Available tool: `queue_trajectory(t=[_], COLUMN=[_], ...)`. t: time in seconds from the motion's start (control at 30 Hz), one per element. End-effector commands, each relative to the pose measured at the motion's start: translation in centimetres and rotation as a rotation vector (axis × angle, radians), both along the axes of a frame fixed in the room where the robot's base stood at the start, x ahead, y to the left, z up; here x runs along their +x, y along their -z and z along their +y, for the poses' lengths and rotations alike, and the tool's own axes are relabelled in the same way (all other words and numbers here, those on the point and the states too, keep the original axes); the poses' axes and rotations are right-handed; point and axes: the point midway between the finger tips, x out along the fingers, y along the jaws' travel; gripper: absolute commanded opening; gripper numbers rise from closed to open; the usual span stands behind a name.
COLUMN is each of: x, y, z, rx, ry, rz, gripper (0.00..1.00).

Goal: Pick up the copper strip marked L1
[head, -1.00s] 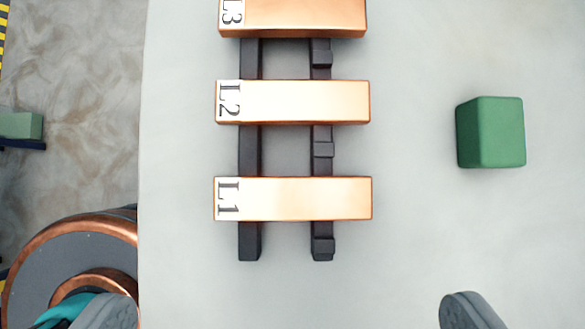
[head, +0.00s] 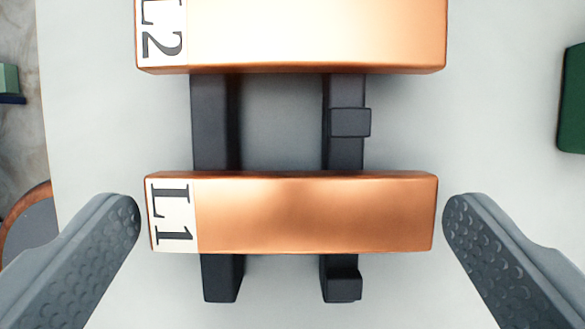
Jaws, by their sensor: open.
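The copper strip marked L1 (head: 315,212) lies across two dark rack rails in the lower middle of the head view, its white label at its left end. My gripper (head: 292,222) is open, with one finger just off the left end of the L1 strip and the other just off its right end. A small gap shows at each end, and the fingers hold nothing. The copper strip marked L2 (head: 310,35) lies across the same rails farther up, partly cut off by the top edge.
The dark rack rails (head: 217,122) run up the picture on a pale table (head: 90,130). A green block (head: 573,105) is at the right edge. The table's left edge shows, with a copper-rimmed round thing (head: 28,232) beyond it.

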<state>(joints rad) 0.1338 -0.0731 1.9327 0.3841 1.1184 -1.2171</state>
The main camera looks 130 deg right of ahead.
Motion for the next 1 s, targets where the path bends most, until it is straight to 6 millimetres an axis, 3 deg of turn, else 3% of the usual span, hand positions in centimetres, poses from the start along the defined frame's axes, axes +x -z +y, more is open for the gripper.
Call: queue_trajectory(t=[0.07,0.27,0.57,1.0], x=[0.0,0.0,0.0,0.0], y=[0.0,0.0,-0.6,-7.6], z=[0.0,0.0,0.0,0.0], rx=[0.000,0.000,-0.001,-0.001], ry=[0.000,0.000,0.000,0.000], rz=[0.000,0.000,-0.002,-0.002], gripper=[0.98,0.59,0.59,0.59])
